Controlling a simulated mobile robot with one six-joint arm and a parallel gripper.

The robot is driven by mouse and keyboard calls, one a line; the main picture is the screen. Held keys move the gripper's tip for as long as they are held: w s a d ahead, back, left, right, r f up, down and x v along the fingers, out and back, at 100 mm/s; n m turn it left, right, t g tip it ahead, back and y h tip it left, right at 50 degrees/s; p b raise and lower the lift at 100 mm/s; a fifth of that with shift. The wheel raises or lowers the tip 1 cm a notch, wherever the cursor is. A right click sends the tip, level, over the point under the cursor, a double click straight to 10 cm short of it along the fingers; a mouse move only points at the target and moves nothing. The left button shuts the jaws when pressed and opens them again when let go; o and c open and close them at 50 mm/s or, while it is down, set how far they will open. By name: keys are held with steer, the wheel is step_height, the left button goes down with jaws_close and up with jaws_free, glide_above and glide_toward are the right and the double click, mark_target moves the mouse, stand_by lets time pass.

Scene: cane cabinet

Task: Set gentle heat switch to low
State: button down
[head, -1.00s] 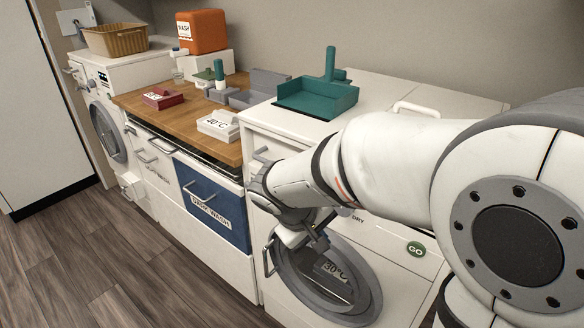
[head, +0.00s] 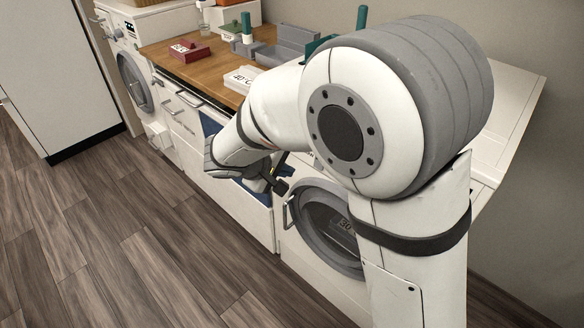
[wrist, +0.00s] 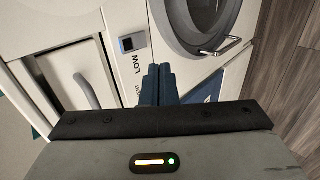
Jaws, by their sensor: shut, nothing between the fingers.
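The gentle heat switch (wrist: 131,42) is a small dark box with a pale blue-grey face on the white dryer front in the wrist view. The word LOW is printed beside it, with part of another word nearer my gripper. Which way the switch is set is too small to tell. My gripper (wrist: 158,72) is shut and empty, its dark blue fingers pointing at the panel just below and right of the switch in the picture. Whether they touch the panel cannot be told. In the head view my gripper (head: 283,187) is near the dryer's upper left front; my arm hides the switch there.
The round dryer door (head: 325,222) has a metal handle (wrist: 222,45) close to my gripper. A bar handle (wrist: 88,90) sticks out on the other side. The blue bin front (head: 212,125) is left of the dryer. Floor (head: 120,235) in front is clear.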

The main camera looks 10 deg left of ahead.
steer(key=w+d+r+x, duration=0.1)
steer(key=x, duration=1)
steer(key=shift+w+r, duration=0.2)
steer(key=shift+r, duration=0.1)
steer(key=shift+r, duration=0.1)
steer(key=shift+r, duration=0.7)
